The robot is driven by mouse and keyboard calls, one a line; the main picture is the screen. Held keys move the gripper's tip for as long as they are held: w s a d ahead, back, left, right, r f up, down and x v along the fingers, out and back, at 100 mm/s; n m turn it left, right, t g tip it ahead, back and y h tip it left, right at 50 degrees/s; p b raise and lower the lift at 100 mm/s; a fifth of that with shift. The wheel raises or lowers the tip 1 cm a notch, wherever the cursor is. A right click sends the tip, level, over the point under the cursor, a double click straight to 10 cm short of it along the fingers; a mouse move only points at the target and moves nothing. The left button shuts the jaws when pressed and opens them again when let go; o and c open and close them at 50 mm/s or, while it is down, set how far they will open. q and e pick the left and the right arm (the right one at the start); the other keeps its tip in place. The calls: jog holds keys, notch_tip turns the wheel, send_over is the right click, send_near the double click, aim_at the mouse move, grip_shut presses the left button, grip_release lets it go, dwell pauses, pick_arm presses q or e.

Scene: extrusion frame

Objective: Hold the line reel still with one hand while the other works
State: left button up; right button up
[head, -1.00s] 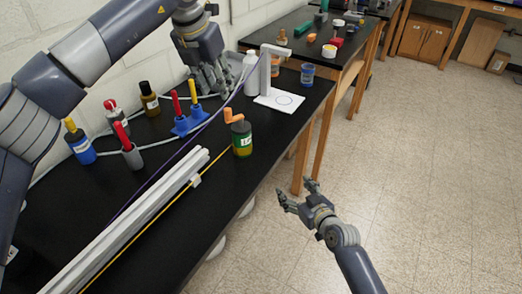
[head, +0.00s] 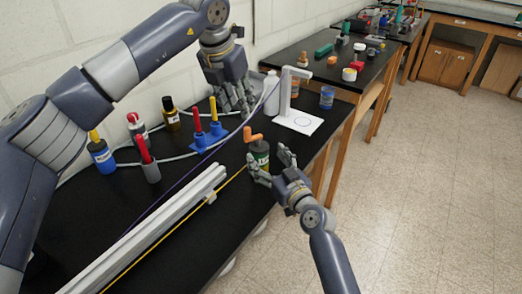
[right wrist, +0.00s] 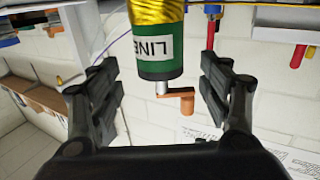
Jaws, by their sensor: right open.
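The line reel (head: 261,150) stands on the black bench, a green can with an orange crank (head: 254,134) on top. In the right wrist view the reel (right wrist: 158,62) appears upside down, with yellow line wound on it and a LINE label; the crank (right wrist: 174,103) points toward the palm side. My right gripper (head: 269,164) is open at the reel, with its fingers (right wrist: 160,80) on either side and visible gaps between them and the can. My left gripper (head: 236,106) hangs fingers-down behind the reel, near the white stand; whether it is open is unclear.
A pale extrusion rail (head: 150,238) lies along the bench beside a yellow line (head: 172,245). A purple line (head: 180,182) runs behind it. A white stand (head: 298,120), blue cup (head: 327,97), blue holder (head: 208,140) and several bottles stand around. The floor on the right is clear.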

aim_at(253, 137)
jog(key=shift+x, duration=2.65)
jog(key=shift+c, duration=0.6)
jog(key=c, duration=1.1)
